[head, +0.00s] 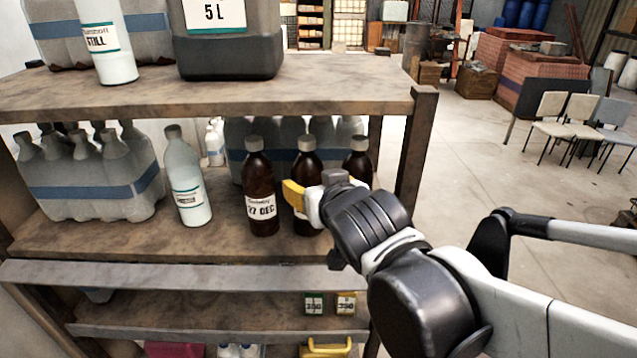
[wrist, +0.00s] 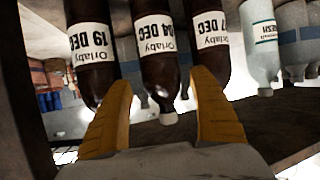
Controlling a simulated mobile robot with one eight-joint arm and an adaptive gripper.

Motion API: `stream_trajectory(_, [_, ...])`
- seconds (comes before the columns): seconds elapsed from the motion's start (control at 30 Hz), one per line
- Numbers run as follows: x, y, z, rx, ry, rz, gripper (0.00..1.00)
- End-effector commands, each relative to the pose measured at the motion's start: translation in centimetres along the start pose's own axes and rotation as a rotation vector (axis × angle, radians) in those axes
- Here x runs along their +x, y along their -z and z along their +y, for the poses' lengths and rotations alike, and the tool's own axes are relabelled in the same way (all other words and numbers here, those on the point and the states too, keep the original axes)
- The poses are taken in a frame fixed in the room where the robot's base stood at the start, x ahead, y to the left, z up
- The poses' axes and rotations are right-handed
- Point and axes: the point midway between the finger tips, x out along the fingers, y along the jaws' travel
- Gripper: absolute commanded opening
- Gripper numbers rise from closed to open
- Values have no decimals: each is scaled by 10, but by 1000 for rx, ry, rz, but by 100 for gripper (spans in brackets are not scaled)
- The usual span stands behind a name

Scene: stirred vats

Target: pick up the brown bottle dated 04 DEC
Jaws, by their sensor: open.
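The brown bottle dated 04 DEC (wrist: 160,72) is the middle of three brown bottles and appears upside down in the wrist view, its label facing my gripper. In the head view this middle bottle (head: 306,168) stands upright on the shelf, partly hidden by my gripper (head: 301,196), so its date does not show there. My gripper is open, with its yellow fingers on either side of the bottle in the wrist view (wrist: 163,80). I cannot tell whether either finger touches it.
Close beside it stand the brown bottles dated 27 DEC (head: 261,195) and 19 DEC (wrist: 92,50). A white bottle (head: 187,180) and a wrapped pack of grey bottles (head: 90,180) are farther left. The upper shelf (head: 330,90) is overhead, and a post (head: 416,150) stands at the right.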

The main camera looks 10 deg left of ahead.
Motion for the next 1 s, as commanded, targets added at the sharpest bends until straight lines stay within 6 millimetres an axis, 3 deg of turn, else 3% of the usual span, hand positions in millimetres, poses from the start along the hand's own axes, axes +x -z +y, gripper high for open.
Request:
stream_trajectory(0.27, [19,0,0,1,-1,-1,70])
stream_trajectory(0.6, [60,-2,-2,0,-2,0,70])
stream_trajectory(0.9, [65,-3,-2,0,-1,-1,70])
stream_trajectory(0.93, [65,-3,-2,0,-1,-1,66])
stream_trajectory(1.0, [64,-3,-2,0,-1,-1,44])
